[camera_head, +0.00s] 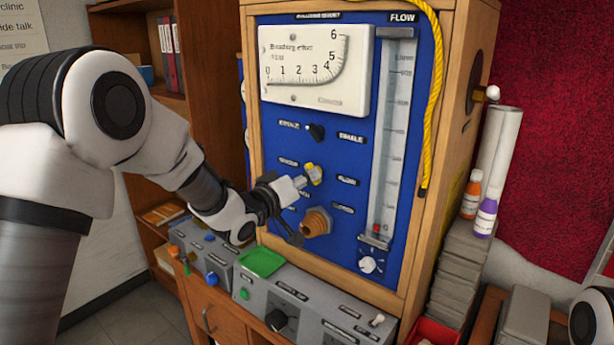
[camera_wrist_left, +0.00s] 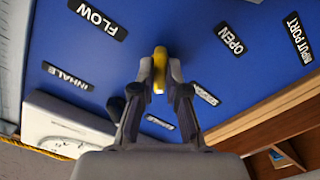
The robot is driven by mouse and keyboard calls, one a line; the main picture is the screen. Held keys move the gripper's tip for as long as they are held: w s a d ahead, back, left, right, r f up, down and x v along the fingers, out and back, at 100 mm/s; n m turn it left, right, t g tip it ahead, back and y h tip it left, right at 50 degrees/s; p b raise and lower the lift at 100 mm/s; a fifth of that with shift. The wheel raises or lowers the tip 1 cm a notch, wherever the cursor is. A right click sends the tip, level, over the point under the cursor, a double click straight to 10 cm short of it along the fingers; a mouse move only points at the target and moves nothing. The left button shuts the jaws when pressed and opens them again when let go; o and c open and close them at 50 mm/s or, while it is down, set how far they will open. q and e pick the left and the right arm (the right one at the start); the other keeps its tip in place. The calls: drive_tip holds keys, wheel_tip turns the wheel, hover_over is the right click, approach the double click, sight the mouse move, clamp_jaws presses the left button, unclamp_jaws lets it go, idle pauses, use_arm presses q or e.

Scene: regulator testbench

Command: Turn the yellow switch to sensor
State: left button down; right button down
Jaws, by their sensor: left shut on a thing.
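The yellow switch (camera_head: 315,173) is a small knob on the blue panel (camera_head: 392,165), between small labels, above an orange-brown port (camera_head: 316,222). My left gripper (camera_head: 303,181) reaches it from the left and is shut on it. In the left wrist view the yellow switch (camera_wrist_left: 160,62) stands between the two fingertips of my left gripper (camera_wrist_left: 160,78), with FLOW (camera_wrist_left: 97,18) and OPEN (camera_wrist_left: 230,38) labels on either side. Another label (camera_wrist_left: 206,94) beside the right finger is too blurred to read surely. Which label the switch points to I cannot tell. My right gripper is not in view.
A black knob (camera_head: 315,132) sits above the switch, below a white gauge (camera_head: 315,70). A flow tube (camera_head: 390,130) runs down the right side. A grey control box (camera_head: 300,310) with a green tray (camera_head: 262,262) stands below. Bottles (camera_head: 486,215) stand at right.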

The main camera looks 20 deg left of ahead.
use_arm(q)
drive_tip(key=shift+w+r+n, duration=0.1)
drive_tip(key=shift+r+n, duration=0.25)
drive_tip(key=shift+n, duration=0.35)
drive_tip(key=c, duration=1.2)
unclamp_jaws()
drive_tip(key=shift+a, duration=0.1)
drive_tip(key=shift+f, duration=0.2)
drive_tip(key=v, duration=1.2)
